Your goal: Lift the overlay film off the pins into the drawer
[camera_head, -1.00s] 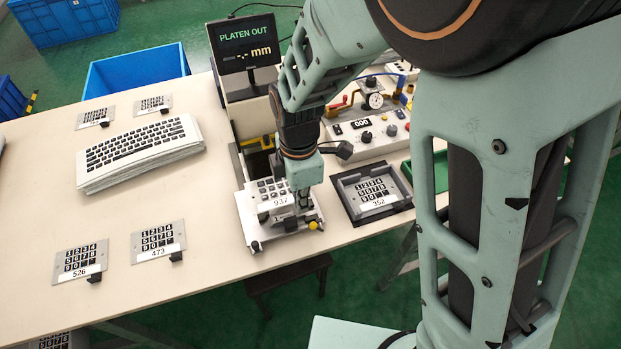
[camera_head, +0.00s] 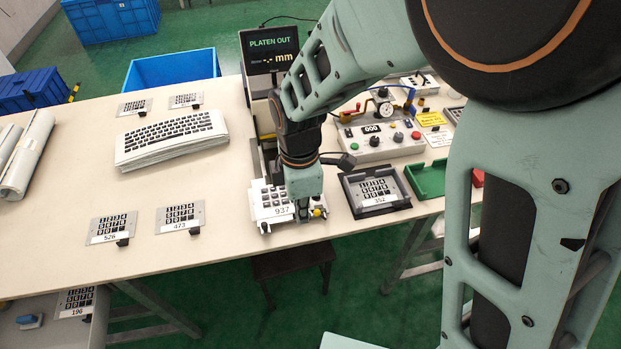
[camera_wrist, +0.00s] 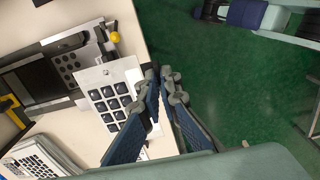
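A pale keypad film marked 937 (camera_head: 270,205) lies over a metal fixture at the table's front edge. It also shows in the wrist view (camera_wrist: 112,92), with dark square keys and a small hole near one corner. The pins cannot be made out clearly. My gripper (camera_head: 303,214) points down at the film's right edge. In the wrist view my fingers (camera_wrist: 160,76) stand beside the film's edge, with a narrow gap between their tips; no film shows clearly between them. What looks like an open drawer (camera_head: 40,332), holding a plate marked 196, is below the table at lower left.
Plates marked 526 (camera_head: 108,229) and 473 (camera_head: 181,218) lie left of the fixture. A black frame (camera_head: 402,203) holding plate 352 stands close on its right. Behind are a film stack (camera_head: 170,150), a monitor (camera_head: 272,58) and a control box (camera_head: 375,143).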

